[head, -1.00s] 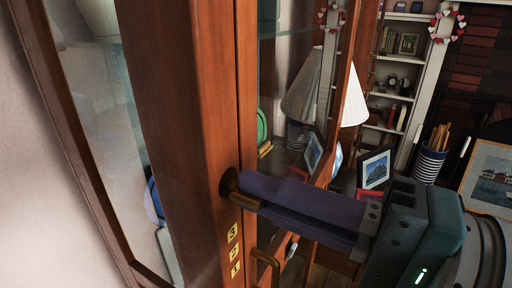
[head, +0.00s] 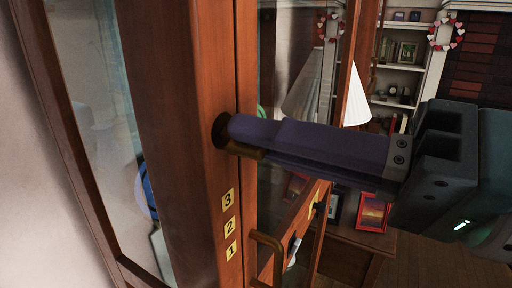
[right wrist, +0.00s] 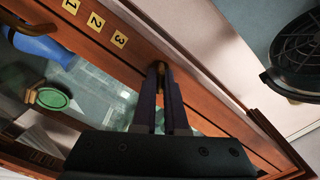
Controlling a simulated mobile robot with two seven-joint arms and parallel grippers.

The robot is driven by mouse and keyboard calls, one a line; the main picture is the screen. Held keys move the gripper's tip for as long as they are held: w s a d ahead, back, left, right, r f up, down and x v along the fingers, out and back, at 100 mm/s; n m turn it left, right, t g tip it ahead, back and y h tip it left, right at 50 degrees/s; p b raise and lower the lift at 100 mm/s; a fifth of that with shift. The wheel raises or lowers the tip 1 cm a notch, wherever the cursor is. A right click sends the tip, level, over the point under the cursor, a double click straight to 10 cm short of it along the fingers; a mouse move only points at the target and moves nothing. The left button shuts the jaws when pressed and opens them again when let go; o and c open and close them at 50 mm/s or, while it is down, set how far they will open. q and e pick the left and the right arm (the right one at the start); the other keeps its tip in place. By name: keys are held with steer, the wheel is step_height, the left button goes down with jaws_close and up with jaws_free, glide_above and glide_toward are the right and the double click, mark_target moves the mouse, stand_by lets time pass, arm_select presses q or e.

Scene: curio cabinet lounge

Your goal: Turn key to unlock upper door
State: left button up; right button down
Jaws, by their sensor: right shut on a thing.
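The upper door is a glazed wooden cabinet door with a brown frame (head: 195,60). It also shows as a diagonal frame in the right wrist view (right wrist: 110,55). The fingers hide most of the key. My left gripper is not in view.
A white lampshade (head: 310,95), a red-framed picture (head: 373,212) and shelves (head: 400,75) stand beyond. Glass panes flank the frame.

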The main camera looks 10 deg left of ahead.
steer(key=n+b, duration=0.3)
steer(key=shift+f, duration=0.3)
steer(key=n+b, duration=0.7)
steer(key=b, duration=0.1)
steer(key=shift+b, duration=0.3)
steer(key=shift+a+r+n, duration=0.1)
steer(key=shift+r+n, duration=0.1)
steer(key=shift+n, duration=0.1)
steer(key=shift+w+a, duration=0.1)
steer(key=shift+a, duration=0.1)
